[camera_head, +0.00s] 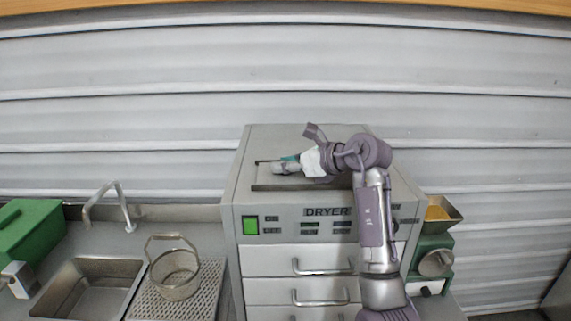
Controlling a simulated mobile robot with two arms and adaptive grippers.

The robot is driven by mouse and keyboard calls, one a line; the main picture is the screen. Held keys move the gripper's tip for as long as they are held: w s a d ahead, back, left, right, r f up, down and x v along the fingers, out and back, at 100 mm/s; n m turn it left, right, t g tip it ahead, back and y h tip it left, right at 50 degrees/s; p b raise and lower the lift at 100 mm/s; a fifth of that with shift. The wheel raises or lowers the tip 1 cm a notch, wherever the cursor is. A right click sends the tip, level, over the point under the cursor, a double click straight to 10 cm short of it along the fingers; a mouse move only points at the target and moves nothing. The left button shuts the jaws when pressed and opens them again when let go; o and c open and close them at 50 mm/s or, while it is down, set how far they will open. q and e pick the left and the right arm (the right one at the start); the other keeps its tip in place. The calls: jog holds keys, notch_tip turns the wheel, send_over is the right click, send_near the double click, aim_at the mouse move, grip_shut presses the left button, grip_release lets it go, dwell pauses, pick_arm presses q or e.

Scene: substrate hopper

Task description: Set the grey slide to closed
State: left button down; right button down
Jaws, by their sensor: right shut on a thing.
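The dryer (310,222) is a grey cabinet in the middle of the view, with a flat top. A dark-edged slot with a raised grey strip lies on that top, and the grey slide (265,178) appears to be the plate there. My right gripper (283,167) comes in from the right over the dryer top. Its fingers are low at the slot, shut on a small part that looks like the slide's grip. The fingers and wrist hide most of that part, so I cannot tell the slide's exact position. My left gripper is not in view.
A feeder with a yellow-filled hopper (439,213) stands right of the dryer. At left are a sink (88,290), a wire basket (175,274) on a perforated drainer and a green box (30,232). A ribbed metal wall (200,110) stands behind.

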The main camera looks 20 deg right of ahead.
aim_at(341, 176)
jog(key=shift+d+b, duration=0.3)
jog(key=shift+b, duration=0.05)
jog(key=d+b, duration=0.1)
jog(key=d, duration=0.1)
jog(key=s+d+b, duration=0.1)
jog(key=d+b, duration=0.1)
jog(key=d, duration=0.1)
jog(key=shift+s+d+b, duration=0.25)
jog(key=shift+d+b, duration=0.05)
jog(key=shift+b, duration=0.05)
jog(key=d, duration=0.2)
jog(key=s+d+b, duration=0.1)
jog(key=d, duration=0.1)
jog(key=s+d, duration=0.1)
jog(key=d, duration=0.1)
jog(key=shift+d+r+b, duration=0.1)
jog(key=shift+r+b, duration=0.05)
jog(key=shift+b, duration=0.15)
jog(key=c, duration=1.1)
grip_release()
jog(key=shift+o, duration=1.4)
jog(key=shift+d, duration=0.15)
